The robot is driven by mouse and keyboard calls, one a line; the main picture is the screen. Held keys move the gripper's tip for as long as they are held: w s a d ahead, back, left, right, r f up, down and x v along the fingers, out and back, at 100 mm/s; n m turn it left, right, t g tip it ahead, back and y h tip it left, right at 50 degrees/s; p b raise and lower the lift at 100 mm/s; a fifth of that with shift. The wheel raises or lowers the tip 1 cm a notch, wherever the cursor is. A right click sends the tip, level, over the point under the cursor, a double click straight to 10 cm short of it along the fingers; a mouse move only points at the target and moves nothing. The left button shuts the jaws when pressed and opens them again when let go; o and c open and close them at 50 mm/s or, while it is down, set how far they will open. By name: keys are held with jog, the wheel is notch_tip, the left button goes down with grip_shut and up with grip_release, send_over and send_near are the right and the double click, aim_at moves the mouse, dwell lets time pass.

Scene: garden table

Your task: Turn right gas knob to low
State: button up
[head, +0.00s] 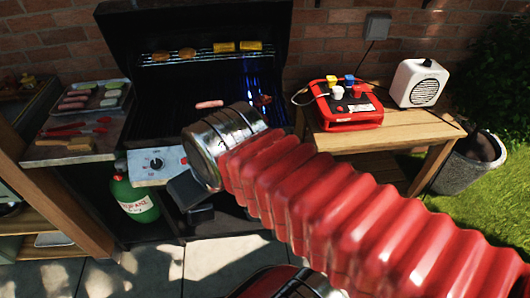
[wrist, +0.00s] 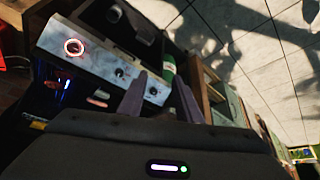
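The gas grill's control panel (wrist: 98,62) shows in the wrist view with a row of three knobs. The right gas knob (wrist: 73,47), at the left end there because this view is turned around, has a glowing red ring. The middle knob (wrist: 121,72) and left knob (wrist: 152,91) have no glow.
Blue flame (head: 250,78) burns at the grill's right, near a sausage (head: 209,104). A green propane tank (head: 135,201) stands below the panel. A food tray (head: 86,97) sits left. A wooden table (head: 400,128) at right holds a red box (head: 343,105) and a white speaker (head: 416,83).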

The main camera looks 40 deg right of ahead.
jog(key=o, duration=0.3)
jog(key=shift+w+d, duration=0.15)
jog(key=shift+w, duration=0.05)
jog(key=shift+o, duration=0.8)
jog(key=shift+w+d, duration=0.25)
jog(key=shift+w, duration=0.05)
jog(key=w+d+f+m, duration=0.2)
jog(key=w+d+f, duration=0.1)
jog(key=d, duration=0.6)
jog(key=w+d+f+m+g+h, duration=0.1)
jog(key=w+d+f, duration=0.3)
jog(key=d, duration=0.6)
jog(key=w+d+f+m+h, duration=0.1)
jog(key=w+d+f+m, duration=0.2)
jog(key=d, duration=0.6)
jog(key=shift+w+d+f, duration=0.2)
jog(key=shift+d+f, duration=0.05)
jog(key=shift+d, duration=0.05)
jog(key=shift+s+x, duration=0.15)
jog(key=shift+x, duration=3.3)
jog(key=shift+s+x, duration=0.15)
jog(key=shift+x, duration=3.3)
